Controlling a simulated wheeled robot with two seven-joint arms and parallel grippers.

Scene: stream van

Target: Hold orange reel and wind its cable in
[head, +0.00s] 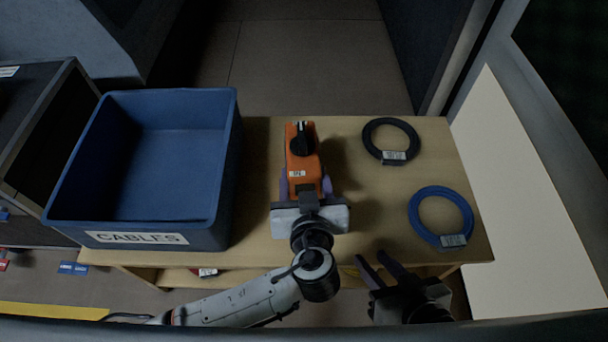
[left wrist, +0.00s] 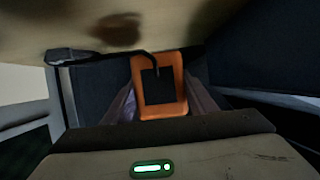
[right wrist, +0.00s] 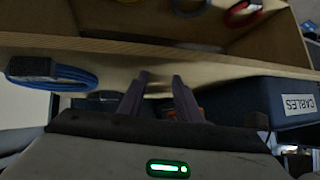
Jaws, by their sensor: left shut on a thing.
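The orange reel (head: 296,172) stands over the middle of the wooden table, with a black knob or crank (head: 302,139) on its far part and a small white label. My left gripper (head: 305,187) is shut on its near end, one finger on each side. The left wrist view shows the reel (left wrist: 176,85) between the fingers, with a dark square on its face.
A blue crate (head: 150,240) labelled CABLES stands on the left of the table. A black cable coil (head: 370,136) and a blue cable coil (head: 415,215) lie on the right. A shelf below holds several coils, one red (right wrist: 243,14). Bare tabletop (head: 365,190) lies between reel and coils.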

